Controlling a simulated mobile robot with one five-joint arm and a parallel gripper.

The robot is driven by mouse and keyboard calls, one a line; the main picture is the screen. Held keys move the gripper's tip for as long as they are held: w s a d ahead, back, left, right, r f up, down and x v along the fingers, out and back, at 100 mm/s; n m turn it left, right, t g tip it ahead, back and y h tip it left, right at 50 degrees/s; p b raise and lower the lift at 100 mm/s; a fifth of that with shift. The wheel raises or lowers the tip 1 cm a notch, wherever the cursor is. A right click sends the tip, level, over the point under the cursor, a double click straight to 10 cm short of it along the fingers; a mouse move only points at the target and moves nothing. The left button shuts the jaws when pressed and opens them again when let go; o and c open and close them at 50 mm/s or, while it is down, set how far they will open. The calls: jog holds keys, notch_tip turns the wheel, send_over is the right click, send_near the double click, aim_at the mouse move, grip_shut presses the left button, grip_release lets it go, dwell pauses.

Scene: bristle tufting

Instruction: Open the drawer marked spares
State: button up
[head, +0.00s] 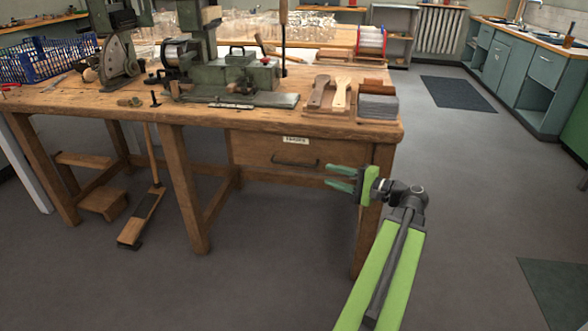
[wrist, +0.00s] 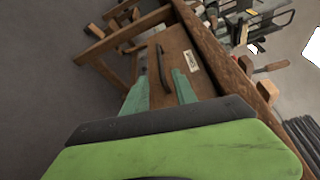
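The wooden drawer (head: 262,152) sits under the right end of the workbench top and appears closed. It has a small white label (head: 296,140), too small to read surely, and a dark bar handle (head: 295,162). In the wrist view the drawer (wrist: 181,50), its label (wrist: 190,60) and its handle (wrist: 163,68) lie ahead of my fingers. My gripper (head: 341,179) is in front of the right part of the drawer, just right of the handle. Its two green fingers are apart with nothing seen between them. In the wrist view the gripper (wrist: 161,88) has its fingers on either side of the handle's line; contact cannot be told.
The workbench (head: 190,116) carries a green machine (head: 235,75), wooden brush blanks (head: 330,95) and a grey stack (head: 378,106). A table leg (head: 366,240) stands close behind my gripper. A broom (head: 140,218) leans at the left. The floor in front is clear.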

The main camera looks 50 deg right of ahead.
aim_at(295, 165)
jog(key=w, duration=0.4)
jog(key=w+a, duration=0.1)
jog(key=w, duration=0.4)
jog(key=w+a+f+b, duration=0.1)
jog(key=w, duration=0.4)
jog(key=shift+w+a+f, duration=0.1)
jog(key=shift+a, duration=0.15)
jog(key=shift+c, duration=0.2)
grip_shut()
dwell(0.3)
